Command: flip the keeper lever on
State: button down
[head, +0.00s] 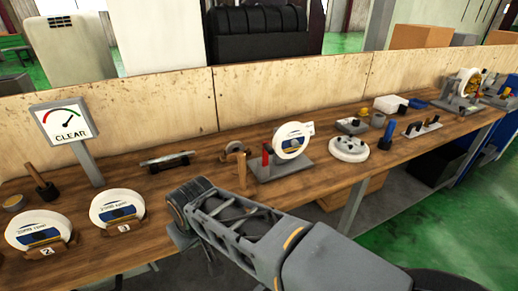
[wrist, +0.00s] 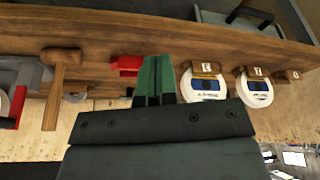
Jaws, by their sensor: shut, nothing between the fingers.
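No part is marked as the keeper lever, so I cannot tell for sure which it is. A red upright handle (head: 266,160) stands beside a white-faced wheel (head: 292,140) on a grey stand (head: 283,171) at mid-bench. In the wrist view, a red part (wrist: 14,108) shows at the left edge beside grey parts, perhaps the same stand. My gripper (wrist: 155,62) has its green fingers together and empty, apart from that red part. In the head view my arm reaches in front of the bench; its fingertips are not clear there.
A wooden mallet (wrist: 61,80) and a red block (wrist: 125,64) are near my fingers. Two white wheels (head: 37,229) (head: 117,206) rest in numbered wooden holders at left. A CLEAR gauge sign (head: 65,122) stands behind them. A wooden panel (head: 285,95) backs the bench.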

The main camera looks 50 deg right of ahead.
jog(key=w+d+r+m+h, duration=0.1)
jog(key=w+d+r+h, duration=0.1)
jog(key=d, duration=0.6)
jog(key=w+d+r+m+g+h+p, duration=0.1)
jog(key=w+d+r, duration=0.3)
jog(key=d, duration=0.5)
jog(key=w+d+r+m+h+p, duration=0.1)
jog(key=w+d+r+m+h, duration=0.2)
jog(key=d+r, duration=0.3)
jog(key=shift+w+d+r+g+h, duration=0.25)
jog(key=shift+w+d+g+h, duration=0.1)
jog(key=shift+d, duration=0.85)
send_near(265, 154)
jog(key=w+a+f, duration=0.1)
jog(key=a+f, duration=0.1)
jog(key=shift+s+d+f+p, duration=0.1)
jog(key=shift+s+d+p, duration=0.1)
jog(key=shift+d+p, duration=0.3)
jog(key=shift+s+d+f+p, duration=0.1)
jog(key=shift+s+d+p, duration=0.15)
jog(key=shift+d, duration=0.5)
jog(key=shift+s+d+f+p, duration=0.1)
jog(key=shift+s+d+p, duration=0.15)
jog(key=shift+d, duration=0.35)
jog(key=shift+w+d+r+m+p, duration=0.1)
jog(key=shift+m+p, duration=0.2)
